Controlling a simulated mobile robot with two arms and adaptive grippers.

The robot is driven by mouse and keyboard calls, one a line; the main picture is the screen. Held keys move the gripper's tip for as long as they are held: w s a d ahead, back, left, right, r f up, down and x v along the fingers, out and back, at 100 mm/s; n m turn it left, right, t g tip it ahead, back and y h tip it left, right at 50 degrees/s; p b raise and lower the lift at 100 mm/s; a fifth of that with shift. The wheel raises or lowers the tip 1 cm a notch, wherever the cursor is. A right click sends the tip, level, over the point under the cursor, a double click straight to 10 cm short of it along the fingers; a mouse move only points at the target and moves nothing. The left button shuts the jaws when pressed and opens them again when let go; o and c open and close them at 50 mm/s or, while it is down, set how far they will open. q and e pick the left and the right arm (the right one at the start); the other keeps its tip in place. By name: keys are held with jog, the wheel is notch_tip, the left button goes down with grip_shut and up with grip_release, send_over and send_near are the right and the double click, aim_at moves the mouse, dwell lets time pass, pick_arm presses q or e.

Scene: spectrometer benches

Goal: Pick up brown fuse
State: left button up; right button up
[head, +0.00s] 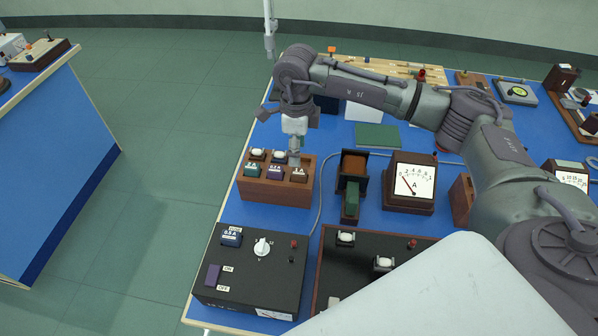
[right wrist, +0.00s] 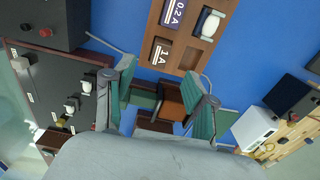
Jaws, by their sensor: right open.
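The brown fuse (head: 299,174), labelled 1 A, sits in the front right slot of a wooden fuse rack (head: 273,190). My right gripper (head: 294,157) is over the right part of the rack, close to the brown fuse. In the right wrist view the brown fuse (right wrist: 160,53) lies above and between the two green-padded fingers (right wrist: 162,100). They are apart and do not hold it. My left gripper is not in view.
A dark stand with a brown block (head: 353,166) stands just right of the rack, with an ammeter (head: 410,181) beyond it. A black control box (head: 250,262) is in front. A green book (head: 377,136) lies behind. Blue tabletop (head: 335,225) shows between them.

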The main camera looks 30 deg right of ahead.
aim_at(299, 172)
notch_tip(299, 172, down, 3)
jog(key=shift+w+r, duration=0.1)
jog(key=shift+d+f+p, duration=0.1)
jog(key=shift+f+p, duration=0.15)
jog(key=shift+p, duration=0.25)
jog(key=f, duration=0.1)
jog(key=f+p, duration=0.2)
jog(key=shift+s+d+f, duration=0.1)
jog(key=shift+s+f, duration=0.15)
jog(key=shift+f, duration=0.6)
grip_shut()
